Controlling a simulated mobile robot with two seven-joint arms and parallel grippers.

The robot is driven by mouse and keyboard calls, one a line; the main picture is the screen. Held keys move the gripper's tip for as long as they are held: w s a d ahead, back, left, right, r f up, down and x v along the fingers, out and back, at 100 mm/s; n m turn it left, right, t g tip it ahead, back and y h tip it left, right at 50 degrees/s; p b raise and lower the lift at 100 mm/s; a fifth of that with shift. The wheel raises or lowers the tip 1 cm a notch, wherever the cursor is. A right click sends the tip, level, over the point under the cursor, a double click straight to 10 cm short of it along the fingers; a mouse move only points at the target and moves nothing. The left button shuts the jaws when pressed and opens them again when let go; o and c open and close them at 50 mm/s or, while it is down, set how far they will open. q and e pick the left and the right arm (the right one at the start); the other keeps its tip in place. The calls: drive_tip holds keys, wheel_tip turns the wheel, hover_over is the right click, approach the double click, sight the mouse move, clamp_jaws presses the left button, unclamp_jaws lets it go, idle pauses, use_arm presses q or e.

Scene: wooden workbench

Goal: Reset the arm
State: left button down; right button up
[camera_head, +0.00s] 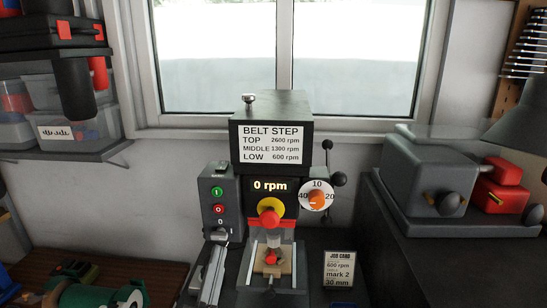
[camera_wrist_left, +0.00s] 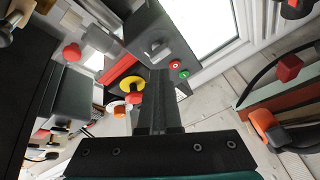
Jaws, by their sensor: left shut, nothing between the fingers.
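My left gripper (camera_head: 219,238) comes up from the bottom in the head view, just left of the drill press's table and below its switch box (camera_head: 221,205). Its shut fingers show as a dark vertical bar in the left wrist view (camera_wrist_left: 158,85), with nothing between them. The drill press (camera_head: 272,120) stands in the middle, with a belt step chart, a display reading 0 rpm and a yellow and red stop button (camera_head: 270,213). My right gripper is not in either view.
A job card (camera_head: 338,270) stands right of the press. A shelf with bins (camera_head: 75,130) hangs at left, and a window (camera_head: 290,55) is behind the press.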

use_arm(q)
drive_tip(key=s+f+n+g, duration=0.1)
drive_tip(key=s+f+g, duration=0.2)
drive_tip(key=f+g, duration=0.3)
drive_tip(key=s+f+n+g, duration=0.1)
drive_tip(key=s+f+g, duration=0.25)
drive_tip(key=f, duration=0.45)
drive_tip(key=s+a+f+n+g+y, duration=0.1)
drive_tip(key=s+a+f+n+g, duration=0.15)
drive_tip(key=s+g, duration=0.4)
drive_tip(key=s+a+f+n+g, duration=0.15)
drive_tip(key=s+f+g, duration=0.25)
drive_tip(key=s, duration=0.6)
wheel_tip(320, 180, down, 31)
drive_tip(key=s+b, duration=0.2)
drive_tip(key=b, duration=0.7)
drive_tip(key=s+a+f+g+b, duration=0.1)
drive_tip(key=s+f+b, duration=0.3)
drive_tip(key=s+f, duration=0.3)
drive_tip(key=s+a+f+g+b, duration=0.1)
drive_tip(key=s+f+b, duration=0.3)
drive_tip(key=s+f, duration=0.4)
wheel_tip(320, 180, down, 7)
drive_tip(key=shift+a+f+m+y, duration=0.15)
drive_tip(key=shift+a+m+y, duration=0.2)
drive_tip(key=shift+a, duration=0.25)
